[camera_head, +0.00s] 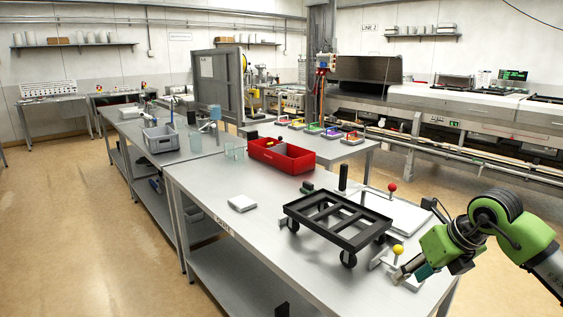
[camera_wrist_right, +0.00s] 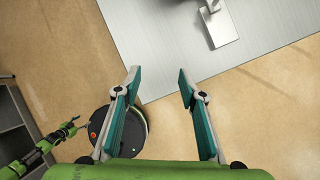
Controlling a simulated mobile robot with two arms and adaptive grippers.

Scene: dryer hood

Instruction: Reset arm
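My right gripper (camera_head: 412,271) is at the lower right of the head view, by the near right corner of the steel table (camera_head: 235,255). In the right wrist view the right gripper (camera_wrist_right: 159,82) is open, with its two fingers apart and nothing between them. Below it are the corner of the table (camera_wrist_right: 160,45) and the tan floor (camera_wrist_right: 255,100). My left gripper is not in the head view. Part of a green arm shows at the left of the wrist view.
A black wheeled frame (camera_head: 338,228) stands on the table close to the right gripper. Yellow-knobbed (camera_head: 398,249) and red-knobbed (camera_head: 392,187) fixtures stand near it. A red bin (camera_head: 281,155) and a white block (camera_head: 242,203) are further left. The table's front left is clear.

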